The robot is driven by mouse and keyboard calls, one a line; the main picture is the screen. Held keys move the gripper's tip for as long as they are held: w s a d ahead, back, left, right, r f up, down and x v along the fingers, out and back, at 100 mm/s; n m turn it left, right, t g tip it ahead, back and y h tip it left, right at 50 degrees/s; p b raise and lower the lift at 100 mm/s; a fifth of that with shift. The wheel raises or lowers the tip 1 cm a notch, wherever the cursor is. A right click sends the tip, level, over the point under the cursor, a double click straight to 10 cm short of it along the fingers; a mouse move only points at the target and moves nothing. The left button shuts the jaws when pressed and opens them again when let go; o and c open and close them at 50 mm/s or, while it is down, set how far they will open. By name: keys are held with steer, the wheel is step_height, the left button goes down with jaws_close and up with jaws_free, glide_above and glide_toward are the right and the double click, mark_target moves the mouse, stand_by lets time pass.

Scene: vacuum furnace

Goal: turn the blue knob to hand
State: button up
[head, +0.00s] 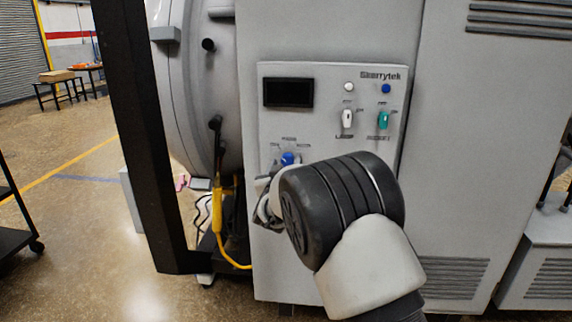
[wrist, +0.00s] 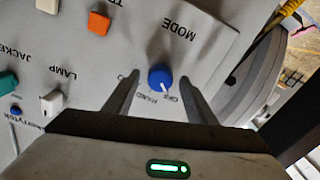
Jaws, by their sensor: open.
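The blue knob (head: 288,158) sits at the lower left of the grey control panel. In the wrist view the blue knob (wrist: 160,78) lies between the two fingers of my gripper (wrist: 159,77), with a visible gap on each side. A white mark on it points to the lower right in that view, towards small lettering too blurred to read surely. The word HAND shows just below the knob there, and MODE above it, both turned over. In the head view my gripper (head: 266,200) is partly hidden by my wrist, just below the knob.
The panel also has a dark display (head: 288,93), a white lamp switch (head: 348,118) and a teal jacket switch (head: 383,119). An orange button (wrist: 98,22) is near the knob in the wrist view. A yellow cable (head: 217,215) hangs left of the panel, beside a black post (head: 140,140).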

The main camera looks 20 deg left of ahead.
steer(key=shift+c, duration=0.4)
steer(key=c, duration=1)
steer(key=shift+o, duration=0.2)
steer(key=shift+f+m+b, duration=0.1)
steer(key=shift+m+b, duration=0.3)
steer(key=shift+b, duration=0.1)
steer(key=shift+f+m+b, duration=0.1)
steer(key=shift+m+b, duration=0.4)
steer(key=shift+b, duration=0.25)
steer(key=m+b, duration=0.2)
steer(key=shift+m+b, duration=0.3)
steer(key=m+b, duration=0.4)
steer(key=m, duration=0.1)
steer(key=shift+d, duration=0.1)
steer(key=shift+m, duration=0.3)
